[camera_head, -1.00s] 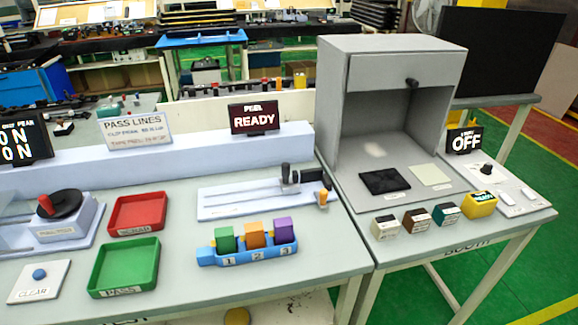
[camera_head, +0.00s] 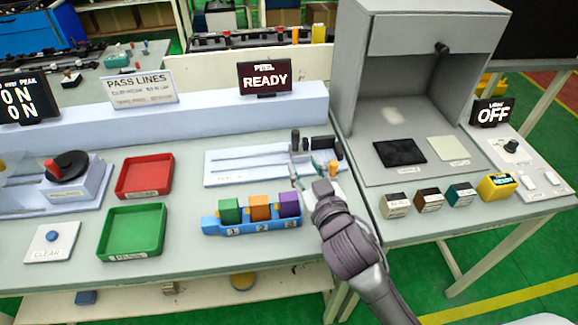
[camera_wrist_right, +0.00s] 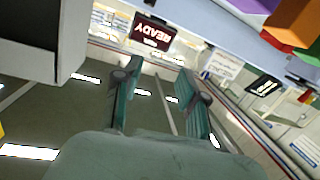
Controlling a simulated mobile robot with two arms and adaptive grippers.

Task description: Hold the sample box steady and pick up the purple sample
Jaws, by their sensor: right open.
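The sample box is a blue tray (camera_head: 212,226) on the left table, with slots labelled 1, 2 and 3. It holds a green sample (camera_head: 230,210), an orange sample (camera_head: 260,207) and the purple sample (camera_head: 289,204), which sits in slot 3 at the right end. My right gripper (camera_head: 314,170) is open and empty, just behind and right of the purple sample, in front of the sliding fixture. In the right wrist view its two green fingers (camera_wrist_right: 158,95) are spread with nothing between them. The purple sample shows at that view's top edge (camera_wrist_right: 253,5). My left gripper is not in view.
A red tray (camera_head: 145,175) and a green tray (camera_head: 133,232) stand left of the box. The sliding fixture (camera_head: 230,167) lies behind it. A grey booth (camera_head: 410,60) and several small blocks, including a yellow one (camera_head: 497,187), are on the right table. Table space in front of the box is clear.

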